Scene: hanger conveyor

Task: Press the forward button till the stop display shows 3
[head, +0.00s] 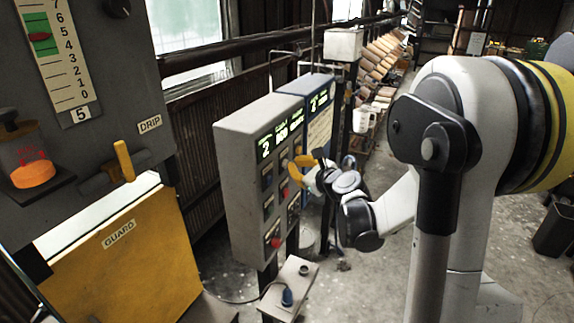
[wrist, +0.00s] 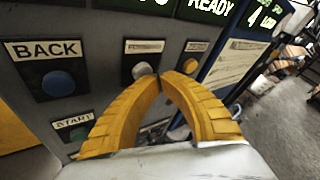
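A grey control box (head: 236,168) carries buttons and a lit green display strip (head: 281,134), whose leftmost figure looks like 2; the captions are too small to read. My gripper (head: 297,163) is at the box's button face. In the wrist view my gripper (wrist: 160,78) has its two yellow fingertips together, with nothing between them. A grey round button (wrist: 143,70) is right beside the tips; contact cannot be told, and its label is unreadable. A blue button (wrist: 58,84) sits under a BACK label to the left. No button readably marked forward shows.
A START label (wrist: 72,122) is lower left and an orange button (wrist: 190,65) right of the fingers. A blue box (head: 318,125) with its own display stands behind. A yellow GUARD panel (head: 130,262) and a small pedestal box (head: 291,285) stand nearby.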

